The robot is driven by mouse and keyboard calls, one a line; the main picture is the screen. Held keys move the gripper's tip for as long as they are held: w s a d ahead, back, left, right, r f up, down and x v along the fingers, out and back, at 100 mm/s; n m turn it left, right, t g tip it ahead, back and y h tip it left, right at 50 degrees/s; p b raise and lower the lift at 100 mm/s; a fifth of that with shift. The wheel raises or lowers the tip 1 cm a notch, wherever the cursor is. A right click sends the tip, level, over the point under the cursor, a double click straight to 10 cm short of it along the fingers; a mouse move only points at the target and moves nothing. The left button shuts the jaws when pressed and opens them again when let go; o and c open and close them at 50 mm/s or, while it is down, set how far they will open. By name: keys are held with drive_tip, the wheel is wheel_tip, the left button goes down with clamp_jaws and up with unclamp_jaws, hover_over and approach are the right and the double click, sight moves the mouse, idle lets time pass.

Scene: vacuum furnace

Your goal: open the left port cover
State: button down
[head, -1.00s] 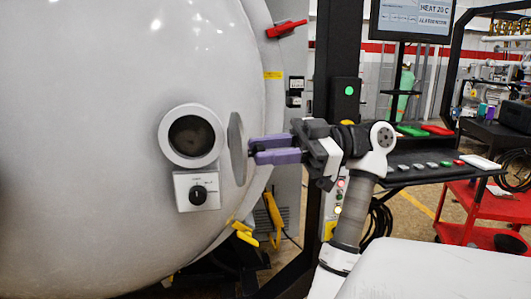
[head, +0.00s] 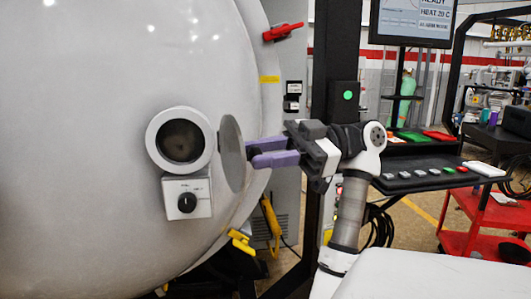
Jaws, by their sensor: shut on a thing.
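The left port (head: 181,141) is a round window with a thick pale ring on the curved white furnace wall. Its cover (head: 231,154), a thin grey disc, stands swung out from the ring on the port's right side, so the dark glass is uncovered. My gripper (head: 251,153) comes in from the right with purple fingers, and is shut on the cover's right edge. The exact contact at the fingertips is small and partly hidden by the disc.
A control box with a black knob (head: 187,202) sits just below the port. A dark post (head: 335,60) and a key shelf (head: 425,176) stand behind my arm. A red cart (head: 485,222) is at right. A yellow handle (head: 241,240) is below the cover.

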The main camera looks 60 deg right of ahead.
drive_tip(key=c, duration=1.1)
unclamp_jaws()
drive_tip(key=shift+c, duration=0.2)
drive_tip(key=v, duration=0.7)
drive_tip(key=shift+d+p, duration=0.2)
drive_tip(key=shift+p, duration=0.1)
drive_tip(key=shift+s+f, duration=0.1)
drive_tip(key=shift+s, duration=0.05)
